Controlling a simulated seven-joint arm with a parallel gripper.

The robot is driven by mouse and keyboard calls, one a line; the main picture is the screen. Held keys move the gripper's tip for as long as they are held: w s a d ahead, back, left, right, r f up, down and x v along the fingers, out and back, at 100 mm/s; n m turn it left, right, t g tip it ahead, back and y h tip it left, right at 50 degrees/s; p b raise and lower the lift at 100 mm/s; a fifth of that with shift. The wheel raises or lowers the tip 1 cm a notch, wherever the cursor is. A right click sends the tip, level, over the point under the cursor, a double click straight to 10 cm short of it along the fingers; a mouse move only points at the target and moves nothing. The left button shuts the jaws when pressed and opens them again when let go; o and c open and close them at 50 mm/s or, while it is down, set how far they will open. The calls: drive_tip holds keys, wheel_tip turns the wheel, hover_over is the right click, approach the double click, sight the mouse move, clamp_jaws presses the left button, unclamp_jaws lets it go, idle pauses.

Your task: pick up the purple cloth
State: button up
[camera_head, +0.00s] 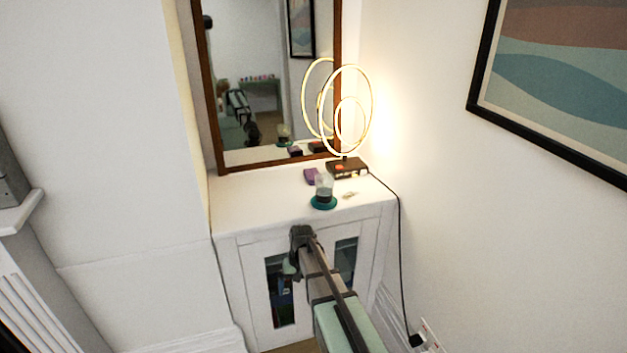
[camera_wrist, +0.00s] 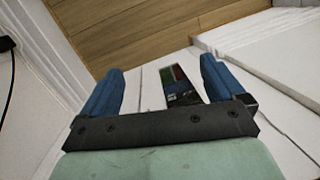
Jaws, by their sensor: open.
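The purple cloth (camera_head: 311,176) is a small folded-looking piece on top of the white cabinet (camera_head: 240,205), in the head view. It lies behind a glass jar or globe on a teal base (camera_head: 323,194) and left of the dark lamp base. My gripper (camera_head: 291,268) is in front of the cabinet doors, below the cabinet top and well apart from the cloth. In the wrist view my gripper (camera_wrist: 158,72) has its two blue fingers spread with nothing between them. The cloth is not in the wrist view.
A lit ring lamp (camera_head: 347,168) stands on the cabinet's right, its cord hanging down the right side. A small pale item (camera_head: 350,195) lies near the front edge. A wood-framed mirror (camera_head: 222,120) stands behind. The cabinet top's left part is clear.

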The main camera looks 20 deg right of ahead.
drive_tip(key=w+d+r+t, duration=0.2)
drive_tip(key=w+r, duration=0.7)
drive_tip(key=r, duration=0.5)
drive_tip(key=w+d+r+t, duration=0.1)
drive_tip(key=w+d+r, duration=0.1)
drive_tip(key=w+r, duration=1)
drive_tip(key=w+d+r, duration=0.3)
drive_tip(key=d+r, duration=0.1)
drive_tip(key=r, duration=0.2)
drive_tip(key=n+h, duration=0.2)
hover_over(313, 173)
drive_tip(key=s, duration=0.2)
drive_tip(key=f, duration=0.6)
drive_tip(key=shift+w+f, duration=0.25)
drive_tip(key=shift+f, duration=0.05)
drive_tip(key=shift+w+d+f, duration=0.1)
drive_tip(key=shift+w+f, duration=0.1)
drive_tip(key=shift+f, duration=0.65)
drive_tip(key=shift+w+f, duration=0.25)
drive_tip(key=shift+f, duration=0.6)
drive_tip(key=shift+w+d+f, duration=0.1)
drive_tip(key=shift+w+f, duration=0.1)
drive_tip(key=shift+f, duration=0.65)
drive_tip(key=shift+a, duration=0.1)
drive_tip(key=shift+c, duration=0.4)
